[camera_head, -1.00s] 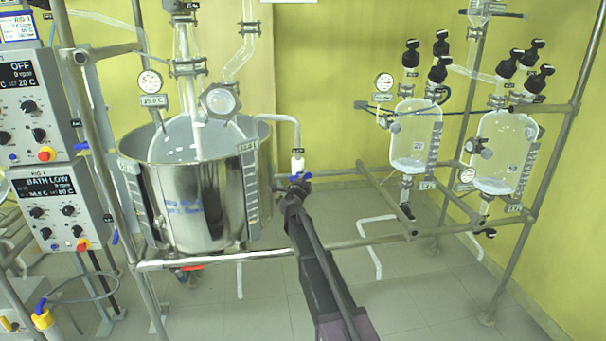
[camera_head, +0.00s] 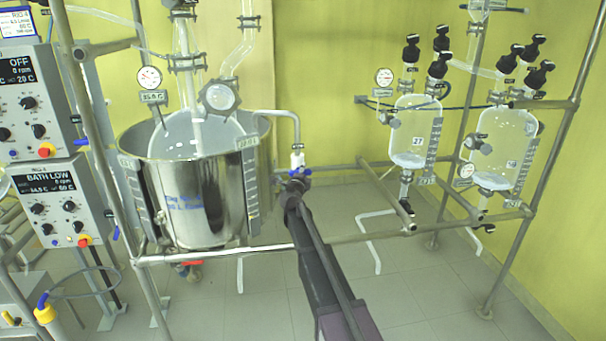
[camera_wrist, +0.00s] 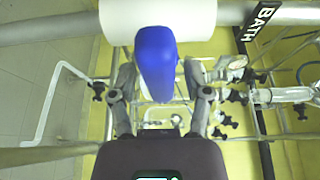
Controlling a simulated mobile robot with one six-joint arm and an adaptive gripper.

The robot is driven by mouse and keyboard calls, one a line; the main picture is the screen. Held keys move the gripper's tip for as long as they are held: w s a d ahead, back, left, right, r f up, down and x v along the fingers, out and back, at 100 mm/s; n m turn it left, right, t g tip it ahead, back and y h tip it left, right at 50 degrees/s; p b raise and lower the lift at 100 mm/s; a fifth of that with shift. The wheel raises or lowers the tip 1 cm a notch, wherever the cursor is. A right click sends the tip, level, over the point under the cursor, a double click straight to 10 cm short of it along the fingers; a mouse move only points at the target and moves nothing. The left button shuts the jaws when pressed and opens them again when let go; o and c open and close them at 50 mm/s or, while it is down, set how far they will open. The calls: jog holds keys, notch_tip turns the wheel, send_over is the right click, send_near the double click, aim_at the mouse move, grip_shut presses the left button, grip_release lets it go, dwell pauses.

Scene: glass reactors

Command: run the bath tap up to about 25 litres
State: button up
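The bath tap (camera_head: 297,159) is a white spout on a bent pipe at the right rim of the steel bath (camera_head: 200,205), with a blue handle (camera_head: 302,172). My gripper (camera_head: 296,184) is at this handle. In the wrist view the blue handle (camera_wrist: 156,62) stands between the two spread fingers of my gripper (camera_wrist: 159,72), in front of the white tap body (camera_wrist: 195,18). A narrow gap seems to show beside the handle; contact is unclear. A scale strip (camera_head: 250,190) runs down the bath's right side. Its reading and the water level are too small to tell.
A glass vessel stands inside the bath, with a dial gauge (camera_head: 149,78) above. The control box (camera_head: 55,205) at left shows "BATH LOW". Two glass vessels (camera_head: 412,135) hang on the frame at right.

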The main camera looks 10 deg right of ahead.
jog(key=shift+s, duration=0.1)
jog(key=v, duration=1.2)
dwell(0.6)
jog(key=s+d+n+y, duration=0.1)
jog(key=y, duration=0.1)
jog(key=s+d+n+t+y, duration=0.1)
jog(key=n+y, duration=0.1)
jog(key=s+d+n+y, duration=0.1)
jog(key=y, duration=0.1)
jog(key=shift+s+d+n+y, duration=0.15)
jog(key=shift+n+y, duration=0.15)
jog(key=shift+y, duration=0.1)
jog(key=w, duration=1.4)
jog(key=shift+s, duration=0.1)
dwell(0.3)
